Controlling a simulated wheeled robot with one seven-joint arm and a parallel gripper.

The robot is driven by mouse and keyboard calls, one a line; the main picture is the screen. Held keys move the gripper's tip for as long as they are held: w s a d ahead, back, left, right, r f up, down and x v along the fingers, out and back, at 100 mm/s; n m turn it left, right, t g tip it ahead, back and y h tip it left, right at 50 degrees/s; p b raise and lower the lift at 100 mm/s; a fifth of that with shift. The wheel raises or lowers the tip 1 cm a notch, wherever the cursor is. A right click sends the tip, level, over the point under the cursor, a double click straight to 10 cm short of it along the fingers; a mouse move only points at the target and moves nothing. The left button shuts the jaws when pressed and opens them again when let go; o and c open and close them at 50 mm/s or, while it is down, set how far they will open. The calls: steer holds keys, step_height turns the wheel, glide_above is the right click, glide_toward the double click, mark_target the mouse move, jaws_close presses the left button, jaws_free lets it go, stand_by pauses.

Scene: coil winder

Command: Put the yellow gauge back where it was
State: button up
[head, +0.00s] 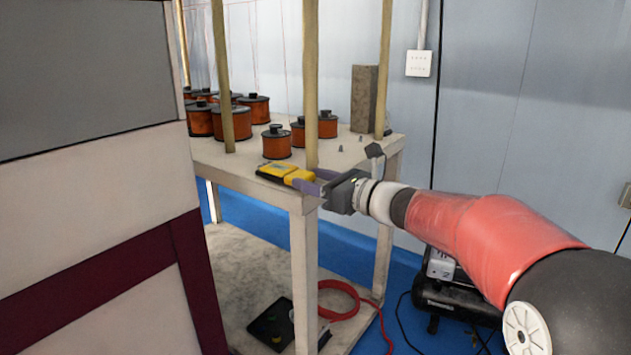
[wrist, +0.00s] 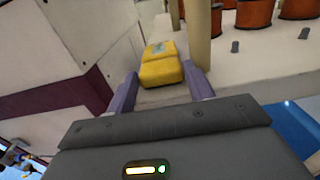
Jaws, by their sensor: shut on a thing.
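The yellow gauge (head: 286,173) is at the front corner of the white table (head: 230,172), beside a wooden post. It also shows in the wrist view (wrist: 161,66), a yellow block with a small greyish display at its far end. My gripper (head: 315,184) reaches in from the right, and its purple fingers are shut on the near end of the gauge. In the wrist view the fingers (wrist: 160,88) stand on either side of that end. I cannot tell whether the gauge touches the tabletop.
Several copper coils (head: 277,143) stand farther back on the table, with small grey pegs (head: 340,148) and a grey block (head: 364,98). Wooden posts (head: 310,85) rise from the tabletop. A large cabinet (head: 95,200) stands close at left. The lower shelf holds a red hose (head: 345,300).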

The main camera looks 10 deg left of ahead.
steer(key=o, duration=0.8)
steer(key=shift+f, duration=0.15)
steer(key=o, duration=0.4)
